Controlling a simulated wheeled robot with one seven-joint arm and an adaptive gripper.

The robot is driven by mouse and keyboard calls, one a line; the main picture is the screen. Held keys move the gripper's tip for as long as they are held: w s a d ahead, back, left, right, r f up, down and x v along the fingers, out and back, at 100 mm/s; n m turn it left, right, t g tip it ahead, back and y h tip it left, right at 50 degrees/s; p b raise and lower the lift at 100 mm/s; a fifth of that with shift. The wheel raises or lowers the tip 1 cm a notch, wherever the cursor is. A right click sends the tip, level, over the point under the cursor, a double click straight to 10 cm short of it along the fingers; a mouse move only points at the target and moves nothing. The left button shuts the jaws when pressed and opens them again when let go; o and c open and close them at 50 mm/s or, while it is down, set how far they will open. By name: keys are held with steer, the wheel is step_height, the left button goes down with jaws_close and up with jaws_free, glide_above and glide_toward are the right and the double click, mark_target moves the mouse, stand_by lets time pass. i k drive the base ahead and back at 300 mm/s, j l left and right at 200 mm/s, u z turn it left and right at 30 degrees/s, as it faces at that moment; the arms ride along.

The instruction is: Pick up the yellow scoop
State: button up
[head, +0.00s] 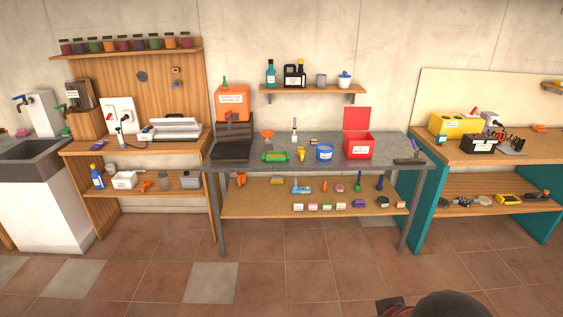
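A small yellow item (301,153) stands on the grey middle table, between a green tray (275,156) and a blue tub (324,153). It may be the yellow scoop, but it is too small to be sure. A dark rounded part of my own arm shows at the bottom edge, right of centre. My gripper's fingers cannot be made out, and nothing of mine touches the table.
The grey table (400,152) also holds an open red box (358,147), an orange funnel (267,134) and a dark machine with an orange tank (231,103). Wooden benches stand left and right. A wall shelf (314,91) hangs above. The tiled floor in front is clear.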

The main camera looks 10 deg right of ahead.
mark_target(302, 154)
steer(key=i+j+z, duration=0.15)
steer(key=i, duration=3.6)
